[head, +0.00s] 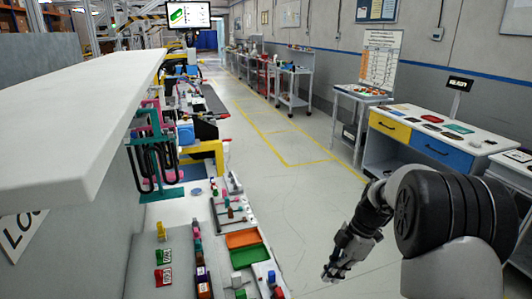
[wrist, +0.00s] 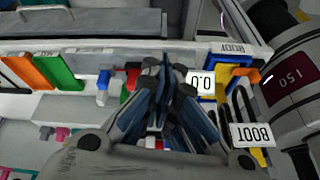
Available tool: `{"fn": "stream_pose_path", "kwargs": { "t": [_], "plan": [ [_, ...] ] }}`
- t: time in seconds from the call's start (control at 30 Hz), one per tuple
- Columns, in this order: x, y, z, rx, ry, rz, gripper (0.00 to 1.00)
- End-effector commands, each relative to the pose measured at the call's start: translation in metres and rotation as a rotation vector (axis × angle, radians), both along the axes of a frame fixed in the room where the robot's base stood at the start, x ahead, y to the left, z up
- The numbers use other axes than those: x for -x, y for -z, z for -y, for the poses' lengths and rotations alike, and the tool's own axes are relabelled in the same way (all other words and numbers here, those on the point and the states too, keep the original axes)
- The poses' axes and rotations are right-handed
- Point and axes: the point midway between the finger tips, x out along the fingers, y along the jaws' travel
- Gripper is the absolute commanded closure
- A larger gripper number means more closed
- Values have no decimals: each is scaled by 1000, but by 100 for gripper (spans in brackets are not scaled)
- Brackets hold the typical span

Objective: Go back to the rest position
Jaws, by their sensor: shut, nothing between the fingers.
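My gripper (head: 334,272) hangs at the end of my dark arm in the lower right of the head view, over the floor to the right of the workbench. In the wrist view the fingers of my gripper (wrist: 170,72) come together and hold nothing. How far the fingers are from these things I cannot tell.
The workbench at left holds an orange tray (head: 242,238), a green tray (head: 249,255) and several small coloured parts. A pale overhead panel (head: 85,105) juts out at left. A desk with yellow and blue drawers (head: 443,152) stands at right. The aisle floor (head: 300,190) is clear.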

Motion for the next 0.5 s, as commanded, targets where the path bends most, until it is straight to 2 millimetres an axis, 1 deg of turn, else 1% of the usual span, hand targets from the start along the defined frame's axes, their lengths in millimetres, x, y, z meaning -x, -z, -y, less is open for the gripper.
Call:
{"fn": "stream_pose_path", "kwargs": {
  "t": [0.03, 0.1, 0.17, 0.2, 0.27, 0.3, 0.37, 0.4, 0.47, 0.5],
  "plan": [
    [9, -27, -7, 35, 67, 0, 100],
    [25, -56, -15, 80, 185, -11, 100],
    [40, -78, -22, 114, 288, -17, 100],
    [52, -92, -26, 134, 358, -19, 100],
    [69, -110, -32, 160, 465, -19, 100],
    [81, -122, -36, 173, 537, -15, 100],
    [100, -137, -41, 190, 645, -9, 100],
    [114, -146, -44, 197, 719, -5, 100],
    [134, -157, -49, 203, 828, 6, 100],
    [148, -163, -51, 203, 902, 13, 100]
  ]
}}
